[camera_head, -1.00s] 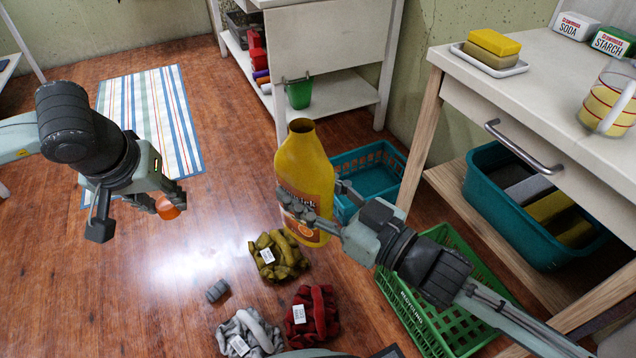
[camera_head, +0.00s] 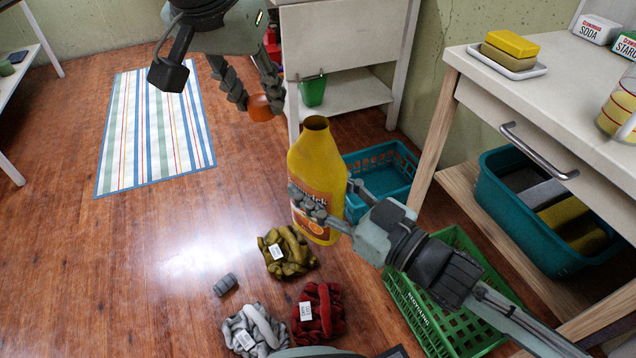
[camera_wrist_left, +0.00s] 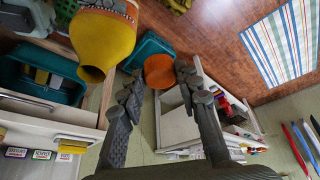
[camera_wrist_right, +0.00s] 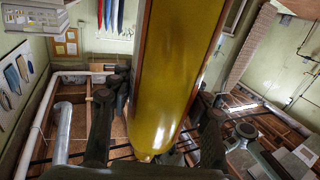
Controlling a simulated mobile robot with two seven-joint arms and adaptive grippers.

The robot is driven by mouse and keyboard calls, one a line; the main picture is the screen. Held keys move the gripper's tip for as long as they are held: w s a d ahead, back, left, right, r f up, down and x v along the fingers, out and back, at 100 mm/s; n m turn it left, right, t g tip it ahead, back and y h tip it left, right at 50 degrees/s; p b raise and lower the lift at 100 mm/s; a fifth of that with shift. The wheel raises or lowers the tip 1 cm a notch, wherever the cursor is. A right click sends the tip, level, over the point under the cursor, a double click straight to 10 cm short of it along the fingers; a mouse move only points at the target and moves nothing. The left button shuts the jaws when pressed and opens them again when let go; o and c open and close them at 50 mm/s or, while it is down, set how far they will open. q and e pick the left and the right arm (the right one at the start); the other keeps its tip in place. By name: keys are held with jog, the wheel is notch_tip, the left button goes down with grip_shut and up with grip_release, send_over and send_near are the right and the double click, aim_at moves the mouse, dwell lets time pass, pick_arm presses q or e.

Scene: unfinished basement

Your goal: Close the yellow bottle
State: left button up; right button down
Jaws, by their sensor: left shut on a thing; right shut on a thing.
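The yellow bottle (camera_head: 318,172) stands upright, its open neck on top. My right gripper (camera_head: 318,208) is shut around its body; in the right wrist view the bottle (camera_wrist_right: 178,70) fills the space between the fingers. My left gripper (camera_head: 256,96) is shut on an orange cap (camera_head: 262,107), above and to the left of the bottle's mouth and apart from it. In the left wrist view the cap (camera_wrist_left: 159,71) is at the fingertips and the bottle (camera_wrist_left: 103,38) is to its left, mouth facing the camera.
A white table (camera_head: 590,120) with a drawer stands at right, a teal bin (camera_head: 535,235) on its lower shelf. A green crate (camera_head: 440,310) and teal basket (camera_head: 385,180) are on the floor. Several gloves (camera_head: 287,252) lie below the bottle. A striped rug (camera_head: 155,135) lies at left.

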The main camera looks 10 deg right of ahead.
aim_at(313, 140)
pick_arm(q)
jog(key=s+d+r+m, duration=0.2)
jog(key=s+d+r, duration=0.2)
jog(key=d+r, duration=0.3)
jog(key=shift+s+r+m+h, duration=0.2)
jog(key=shift+r+m+h, duration=0.1)
jog(key=shift+r, duration=0.05)
jog(key=shift+f, duration=0.1)
jog(key=shift+w+f, duration=0.1)
jog(key=shift+f, duration=1.8)
jog(key=shift+s+r, duration=0.1)
jog(key=shift+s, duration=0.1)
jog(key=shift+f, duration=0.95)
jog(key=shift+f, duration=0.55)
